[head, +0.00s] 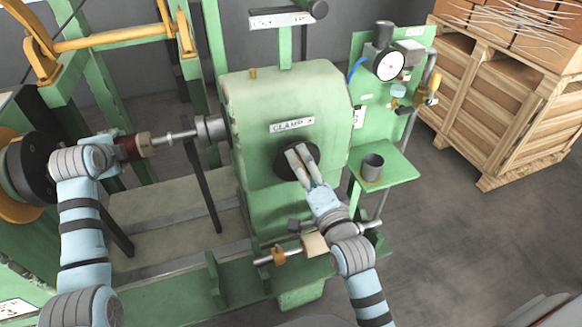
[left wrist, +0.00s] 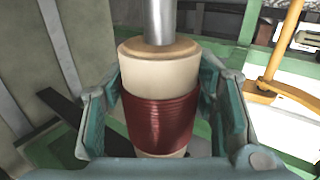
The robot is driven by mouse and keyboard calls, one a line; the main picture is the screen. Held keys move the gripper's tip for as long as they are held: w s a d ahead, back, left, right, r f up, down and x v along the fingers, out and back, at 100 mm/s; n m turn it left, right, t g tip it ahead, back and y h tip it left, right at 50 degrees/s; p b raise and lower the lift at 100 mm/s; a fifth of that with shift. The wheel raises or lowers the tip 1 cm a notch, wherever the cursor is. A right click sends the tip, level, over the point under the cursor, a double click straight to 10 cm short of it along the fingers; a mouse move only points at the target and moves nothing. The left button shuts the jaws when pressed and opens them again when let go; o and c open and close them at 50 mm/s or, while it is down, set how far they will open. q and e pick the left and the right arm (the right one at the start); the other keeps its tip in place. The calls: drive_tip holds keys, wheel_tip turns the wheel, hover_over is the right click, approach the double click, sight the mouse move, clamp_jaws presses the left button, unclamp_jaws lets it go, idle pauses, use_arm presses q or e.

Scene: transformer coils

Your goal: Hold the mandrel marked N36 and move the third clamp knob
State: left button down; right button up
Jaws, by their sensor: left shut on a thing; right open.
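The mandrel (head: 135,146) is a pale cylinder wound with dark red wire, on a metal shaft between the left faceplate and the green tailstock. It also shows in the left wrist view (left wrist: 155,118), where no N36 mark is readable. My left gripper (head: 118,150) is shut on it, with a finger on each side. The clamp knob (head: 283,170) is round and black, below a "CLAMP" label on the green housing (head: 250,100). My right gripper (head: 297,150) is open, its two fingers in front of the knob and partly hiding it. I cannot tell whether they touch it.
A green side panel with a gauge (head: 390,65) stands to the right, with a dark cup (head: 372,165) on its shelf (head: 398,172). A wooden crate (head: 490,110) is at the far right. Rails and a dark upright bar (head: 203,185) lie below the shaft.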

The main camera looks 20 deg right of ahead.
drive_tip(key=shift+w, duration=0.2)
drive_tip(key=c, duration=1)
